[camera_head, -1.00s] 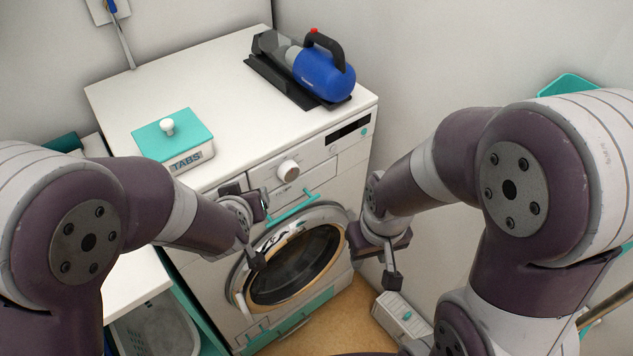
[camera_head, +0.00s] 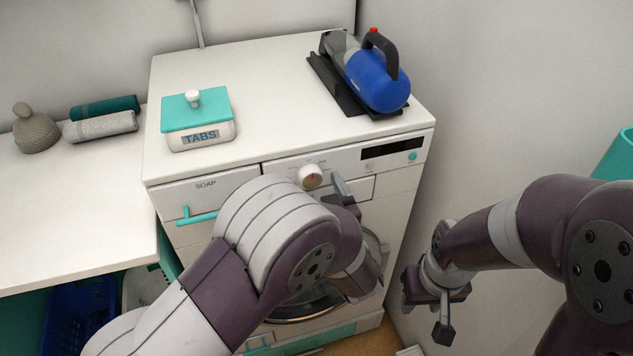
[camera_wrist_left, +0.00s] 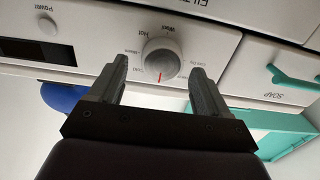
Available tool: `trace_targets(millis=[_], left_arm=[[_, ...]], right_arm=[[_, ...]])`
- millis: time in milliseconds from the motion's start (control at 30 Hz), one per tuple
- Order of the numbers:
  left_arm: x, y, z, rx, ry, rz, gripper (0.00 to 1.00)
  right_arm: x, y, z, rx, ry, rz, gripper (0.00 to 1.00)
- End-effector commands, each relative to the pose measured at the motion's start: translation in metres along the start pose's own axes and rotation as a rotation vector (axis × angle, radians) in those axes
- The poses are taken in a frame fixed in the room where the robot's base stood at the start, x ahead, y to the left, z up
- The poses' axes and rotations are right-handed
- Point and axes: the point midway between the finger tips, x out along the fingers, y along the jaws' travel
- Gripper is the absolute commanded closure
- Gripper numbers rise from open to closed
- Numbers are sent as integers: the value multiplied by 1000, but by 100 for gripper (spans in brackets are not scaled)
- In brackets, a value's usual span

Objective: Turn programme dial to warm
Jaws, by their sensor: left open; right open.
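The programme dial (camera_head: 310,176) is a round, pale knob on the washing machine's front panel (camera_head: 382,170). In the left wrist view, which is upside down, the dial (camera_wrist_left: 162,62) has a red mark at its lower edge in the picture. Small words ring it, including Hot and Warm; the mark is not at Warm. My left gripper (camera_head: 335,192) is open beside the dial; its own arm partly hides it. In the left wrist view, its fingers (camera_wrist_left: 158,84) stand apart on either side of the dial, without clear contact. My right gripper (camera_head: 428,308) is open and empty, low at the right.
A teal-lidded TABS box (camera_head: 199,130) and a blue handheld vacuum (camera_head: 378,82) stand on the machine top. The SOAP drawer (camera_head: 215,186) is left of the dial. A wall (camera_head: 500,90) bounds the right side. Rolled towels (camera_head: 101,126) lie on the left counter.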

Motion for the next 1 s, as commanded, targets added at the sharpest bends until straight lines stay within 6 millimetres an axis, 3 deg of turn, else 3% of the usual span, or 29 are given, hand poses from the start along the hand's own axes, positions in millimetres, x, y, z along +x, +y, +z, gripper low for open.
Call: trace_targets(millis=[133, 400, 567, 600, 1000], left_arm=[[11, 0, 0, 0, 0, 0, 23], [13, 0, 0, 0, 0, 0, 23], [13, 0, 0, 0, 0, 0, 75], [13, 0, 0, 0, 0, 0, 77], [13, 0, -3, 81, -2, -1, 77]], right_arm=[[-1, 0, 0, 0, 0, 0, 57], [-1, 0, 0, 0, 0, 0, 57], [-1, 0, 0, 0, 0, 0, 57], [-1, 0, 0, 0, 0, 0, 57], [-15, 0, -2, 0, 0, 0, 57]])
